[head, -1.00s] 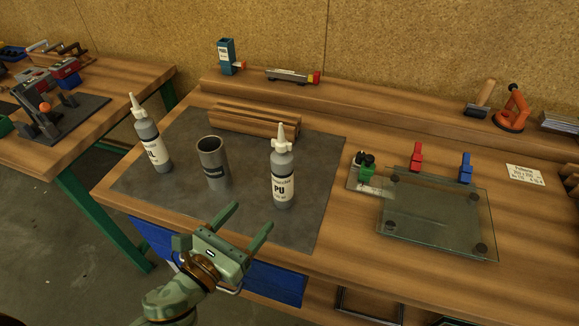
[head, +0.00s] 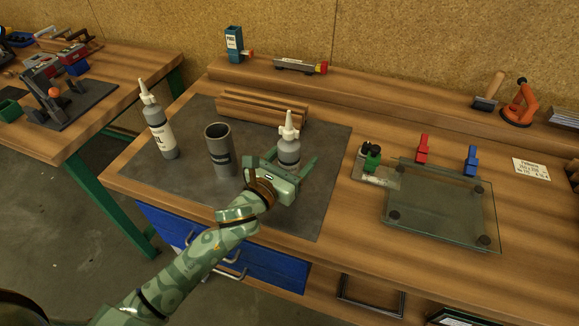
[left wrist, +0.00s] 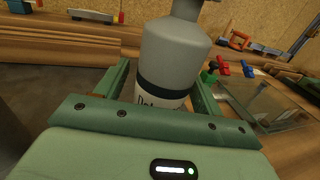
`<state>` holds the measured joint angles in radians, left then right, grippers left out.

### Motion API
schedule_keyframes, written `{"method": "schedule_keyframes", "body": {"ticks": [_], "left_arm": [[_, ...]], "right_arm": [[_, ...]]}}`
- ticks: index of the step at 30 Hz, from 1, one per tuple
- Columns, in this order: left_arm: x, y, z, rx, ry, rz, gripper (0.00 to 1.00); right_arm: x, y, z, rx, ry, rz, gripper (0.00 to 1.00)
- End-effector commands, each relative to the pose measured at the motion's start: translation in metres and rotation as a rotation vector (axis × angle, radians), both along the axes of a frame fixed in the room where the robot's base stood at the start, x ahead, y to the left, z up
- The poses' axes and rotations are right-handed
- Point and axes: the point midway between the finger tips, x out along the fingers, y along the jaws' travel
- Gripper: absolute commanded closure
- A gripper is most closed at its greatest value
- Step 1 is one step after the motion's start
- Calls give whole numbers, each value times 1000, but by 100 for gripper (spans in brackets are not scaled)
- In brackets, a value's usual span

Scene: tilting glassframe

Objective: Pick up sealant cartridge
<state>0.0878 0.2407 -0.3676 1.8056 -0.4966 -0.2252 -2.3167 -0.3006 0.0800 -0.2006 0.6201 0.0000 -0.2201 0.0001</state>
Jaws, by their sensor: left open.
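The PU sealant cartridge (head: 289,152) is a grey bottle with a white nozzle, upright on the dark mat. My left gripper (head: 292,166) is open, with its fingers on either side of the bottle. In the left wrist view the grey bottle body (left wrist: 173,55) stands between the two green fingers, with a dark band and part of a white label showing. The gripper hides its lower part in the head view. A second similar bottle (head: 159,122), with a label ending in L, stands at the mat's left. My right gripper is out of view.
A dark grey cup (head: 220,150) stands left of the gripper. Wooden strips (head: 262,107) lie behind the bottle. A glass pane (head: 440,205) with red and blue clamps lies at right. The mat (head: 185,185) is bare at front left.

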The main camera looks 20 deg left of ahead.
Motion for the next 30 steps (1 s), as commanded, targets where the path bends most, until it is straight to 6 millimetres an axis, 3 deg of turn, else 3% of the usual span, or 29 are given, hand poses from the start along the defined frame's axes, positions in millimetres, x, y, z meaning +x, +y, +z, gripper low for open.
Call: {"method": "schedule_keyframes", "body": {"ticks": [7,8,13,14,23,30], "left_arm": [[3,-1,0,0,1,0,32],[3,-1,0,0,1,0,38],[3,-1,0,0,1,0,85],[3,-1,0,0,1,0,90],[3,-1,3,-1,-2,-1,90],[3,0,36,3,-7,-1,90]], "right_arm": [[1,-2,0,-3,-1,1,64],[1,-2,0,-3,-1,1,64],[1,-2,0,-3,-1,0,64],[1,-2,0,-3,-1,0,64],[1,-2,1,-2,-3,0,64],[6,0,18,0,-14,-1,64]]}}
